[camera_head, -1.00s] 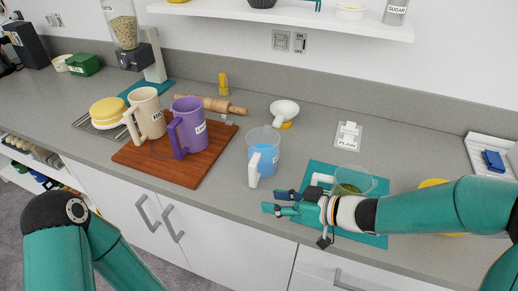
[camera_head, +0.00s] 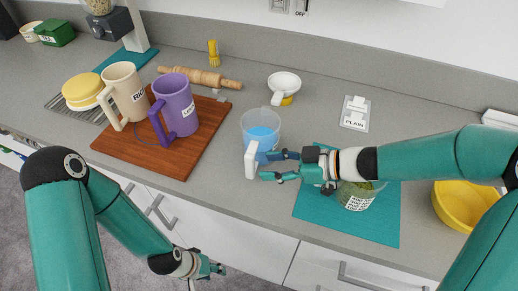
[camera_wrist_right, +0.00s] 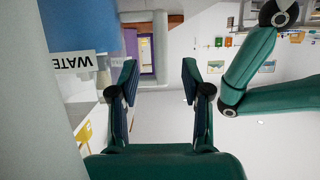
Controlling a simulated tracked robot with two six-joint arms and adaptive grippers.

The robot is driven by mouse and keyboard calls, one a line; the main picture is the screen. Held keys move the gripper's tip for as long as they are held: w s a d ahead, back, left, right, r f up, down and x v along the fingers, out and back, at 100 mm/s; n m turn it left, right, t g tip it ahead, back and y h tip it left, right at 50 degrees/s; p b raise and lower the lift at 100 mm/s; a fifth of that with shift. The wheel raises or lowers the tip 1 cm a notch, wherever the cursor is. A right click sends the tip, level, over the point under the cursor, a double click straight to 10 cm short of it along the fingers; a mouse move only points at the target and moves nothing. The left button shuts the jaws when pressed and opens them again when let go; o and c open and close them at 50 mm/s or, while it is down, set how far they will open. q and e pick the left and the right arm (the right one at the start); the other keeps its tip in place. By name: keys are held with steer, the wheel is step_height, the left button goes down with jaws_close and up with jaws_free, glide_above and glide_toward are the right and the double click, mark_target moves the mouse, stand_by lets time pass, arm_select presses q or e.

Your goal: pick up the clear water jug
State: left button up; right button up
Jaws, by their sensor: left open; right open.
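The clear water jug (camera_head: 262,124) stands on the grey counter with blue water inside and a pale handle (camera_head: 251,160) facing the front edge. My left gripper (camera_head: 215,268) is open and empty, low in front of the cabinets.
Purple (camera_head: 178,105) and cream (camera_head: 126,92) jugs stand on a wooden board (camera_head: 150,160). A white cup-like vessel (camera_head: 285,82) is behind the water jug. A yellow bowl (camera_head: 452,208) is at right.

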mark_target(246, 166)
steer(key=x, duration=0.2)
steer(key=shift+a, duration=0.35)
steer(key=x, duration=0.4)
steer(key=shift+w+a+f, duration=0.1)
steer(key=shift+w+a, duration=0.05)
steer(key=shift+a, duration=0.2)
jaws_close()
